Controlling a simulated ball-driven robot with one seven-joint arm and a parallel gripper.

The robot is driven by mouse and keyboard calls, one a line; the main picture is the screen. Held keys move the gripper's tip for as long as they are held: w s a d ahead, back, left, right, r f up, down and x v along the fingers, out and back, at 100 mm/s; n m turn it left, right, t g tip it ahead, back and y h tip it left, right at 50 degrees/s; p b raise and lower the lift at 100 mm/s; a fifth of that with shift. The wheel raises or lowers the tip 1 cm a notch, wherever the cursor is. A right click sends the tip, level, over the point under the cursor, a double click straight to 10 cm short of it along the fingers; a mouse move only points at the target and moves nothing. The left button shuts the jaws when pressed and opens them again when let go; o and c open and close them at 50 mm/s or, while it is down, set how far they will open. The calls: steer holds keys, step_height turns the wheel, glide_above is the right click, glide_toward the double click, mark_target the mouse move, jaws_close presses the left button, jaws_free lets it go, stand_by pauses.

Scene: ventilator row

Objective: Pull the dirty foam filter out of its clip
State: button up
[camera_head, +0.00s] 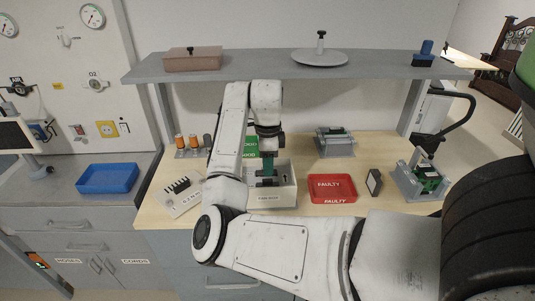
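I cannot clearly make out the dirty foam filter or its clip. A small dark upright block (374,182) with a paler edge stands on the wooden bench, right of the red tray; I cannot tell whether it is the filter. My gripper (267,178) points down at the open white box (271,200) in the middle of the bench, left of that block and apart from it. The arm hides part of the box, and its contents are unclear. The fingertips are small and dark, so I cannot tell whether they are open or shut.
A red tray (332,195) marked FAULTY lies right of the box. Grey fixtures stand at the back (334,142) and right (418,186). A blue bin (107,179) sits on the left counter. A grey shelf (260,69) overhangs the bench.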

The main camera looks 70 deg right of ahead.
mark_target(268, 180)
steer(key=shift+f, duration=2.9)
jaws_close()
steer(key=shift+c, duration=1.6)
jaws_free()
jaws_close()
steer(key=shift+r, duration=0.25)
steer(key=shift+r+p, duration=3.15)
steer(key=shift+r, duration=0.7)
